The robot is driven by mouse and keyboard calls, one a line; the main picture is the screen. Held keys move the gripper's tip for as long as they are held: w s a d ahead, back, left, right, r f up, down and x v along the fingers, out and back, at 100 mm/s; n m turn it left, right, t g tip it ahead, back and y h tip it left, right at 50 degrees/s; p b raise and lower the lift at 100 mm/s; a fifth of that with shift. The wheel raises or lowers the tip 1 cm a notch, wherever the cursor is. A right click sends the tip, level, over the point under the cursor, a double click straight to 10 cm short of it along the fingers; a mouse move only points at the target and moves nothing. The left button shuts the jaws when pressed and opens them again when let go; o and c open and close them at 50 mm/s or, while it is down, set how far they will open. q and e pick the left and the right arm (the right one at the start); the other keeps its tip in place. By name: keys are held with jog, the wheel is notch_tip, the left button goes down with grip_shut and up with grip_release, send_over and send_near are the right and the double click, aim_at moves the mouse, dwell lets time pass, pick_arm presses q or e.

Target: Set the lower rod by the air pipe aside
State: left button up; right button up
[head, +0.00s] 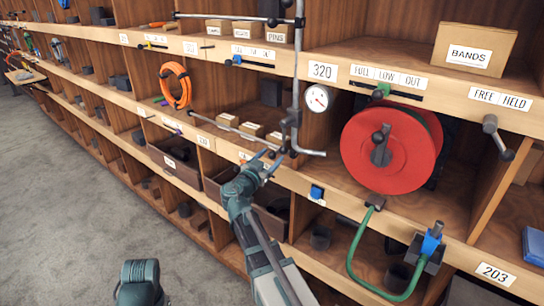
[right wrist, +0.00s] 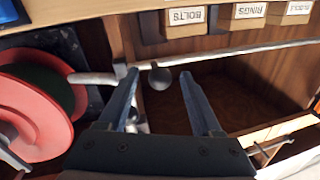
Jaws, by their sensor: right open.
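The air pipe (head: 297,70) is a thin grey upright tube in front of the shelves, bent to the right at its foot below a round gauge (head: 317,98). The lower rod (head: 291,121) sits at the pipe's lower part. My left gripper is not in view.
A red reel (head: 388,150) hangs right of the pipe, also in the right wrist view (right wrist: 30,112). An upper rod (head: 235,17) crosses the pipe's top. Small label boxes (head: 252,129) and open drawers (head: 176,160) lie left.

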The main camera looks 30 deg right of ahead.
jog(key=shift+w+d, duration=0.4)
jog(key=shift+d, duration=0.2)
grip_shut()
dwell(1.2)
